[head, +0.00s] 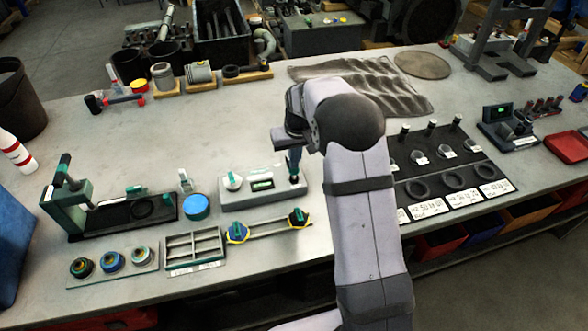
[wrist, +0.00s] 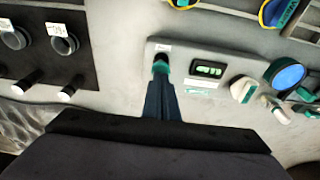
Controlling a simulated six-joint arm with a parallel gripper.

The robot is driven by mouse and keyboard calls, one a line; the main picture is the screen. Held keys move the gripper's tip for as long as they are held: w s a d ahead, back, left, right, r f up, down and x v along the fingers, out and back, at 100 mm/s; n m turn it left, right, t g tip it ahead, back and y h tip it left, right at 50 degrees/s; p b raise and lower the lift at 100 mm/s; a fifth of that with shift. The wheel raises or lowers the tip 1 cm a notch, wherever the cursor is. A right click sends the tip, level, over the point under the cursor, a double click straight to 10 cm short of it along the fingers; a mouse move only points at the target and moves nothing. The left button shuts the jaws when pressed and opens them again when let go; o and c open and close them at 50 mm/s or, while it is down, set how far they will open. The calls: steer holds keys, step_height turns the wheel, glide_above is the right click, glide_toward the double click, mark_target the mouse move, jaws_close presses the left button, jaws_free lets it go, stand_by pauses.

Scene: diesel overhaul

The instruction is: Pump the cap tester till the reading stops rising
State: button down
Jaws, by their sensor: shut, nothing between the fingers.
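The cap tester is a grey box (head: 265,195) at the middle of the bench, and it also shows in the wrist view (wrist: 182,84). It carries a small green-lit display (wrist: 209,70), whose digits are too small to read surely, and a white-and-green knob (wrist: 244,89). My gripper (wrist: 161,82) is shut and empty, pointing down at the tester's end opposite the knob. Its tips are at or just over a green-topped part (wrist: 160,65), likely the pump; I cannot tell whether they touch. In the head view my gripper (head: 295,168) stands over the tester's right end.
A blue round cap (head: 196,207) sits left of the tester. A black panel of rings and labelled parts (head: 450,170) is to the right. The bench behind the tester is clear.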

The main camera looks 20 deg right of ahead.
steer(key=shift+s+f+b, duration=0.1)
steer(key=shift+f+b, duration=0.8)
steer(key=shift+f, duration=0.7)
steer(key=shift+r, duration=0.2)
steer(key=shift+r+p, duration=1.4)
steer(key=shift+r, duration=0.1)
steer(key=shift+f, duration=0.1)
